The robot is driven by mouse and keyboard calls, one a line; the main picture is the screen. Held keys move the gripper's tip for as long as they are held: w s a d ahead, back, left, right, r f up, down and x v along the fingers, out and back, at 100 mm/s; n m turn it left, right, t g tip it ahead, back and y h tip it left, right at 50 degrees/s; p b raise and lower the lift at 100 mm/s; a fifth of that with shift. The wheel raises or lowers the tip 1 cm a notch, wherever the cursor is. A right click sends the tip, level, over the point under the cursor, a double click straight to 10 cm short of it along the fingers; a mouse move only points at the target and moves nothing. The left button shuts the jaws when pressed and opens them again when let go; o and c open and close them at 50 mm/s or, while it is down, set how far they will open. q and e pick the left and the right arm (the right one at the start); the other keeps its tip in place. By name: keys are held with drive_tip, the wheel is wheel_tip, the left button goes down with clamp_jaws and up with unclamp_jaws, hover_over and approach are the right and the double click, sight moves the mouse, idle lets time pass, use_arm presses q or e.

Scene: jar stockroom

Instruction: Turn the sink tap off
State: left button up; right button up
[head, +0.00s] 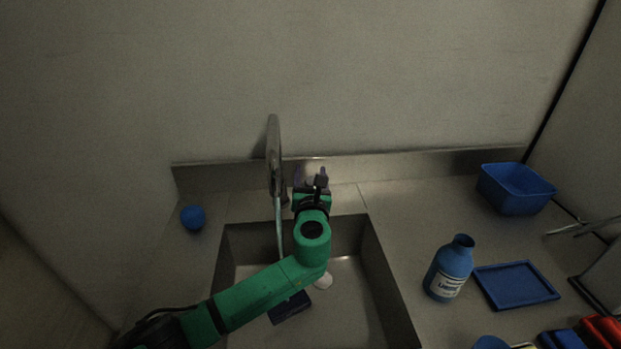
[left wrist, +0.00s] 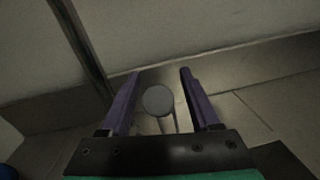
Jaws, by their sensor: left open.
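The tall grey metal tap (head: 273,150) stands at the back edge of the sink (head: 375,262). A thin pale stream (head: 279,235) hangs below its spout into the basin. My left gripper (head: 311,177) is just right of the tap, close to the back wall. In the left wrist view, my left gripper (left wrist: 160,72) is open, with one purple finger on each side of a round-ended grey post (left wrist: 158,100), which looks like the tap's handle. I cannot tell whether the fingers touch it. My green arm hides part of the basin. My right gripper is not in view.
In the basin lie a dark blue block (head: 290,308) and a white round piece (head: 323,281). A blue ball (head: 193,217) sits left of the sink. On the right counter are a blue bottle (head: 449,268), a blue tray (head: 515,285) and a blue bin (head: 515,189).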

use_arm(q)
clamp_jaws()
drive_tip(key=shift+f, duration=0.1)
idle(1.2)
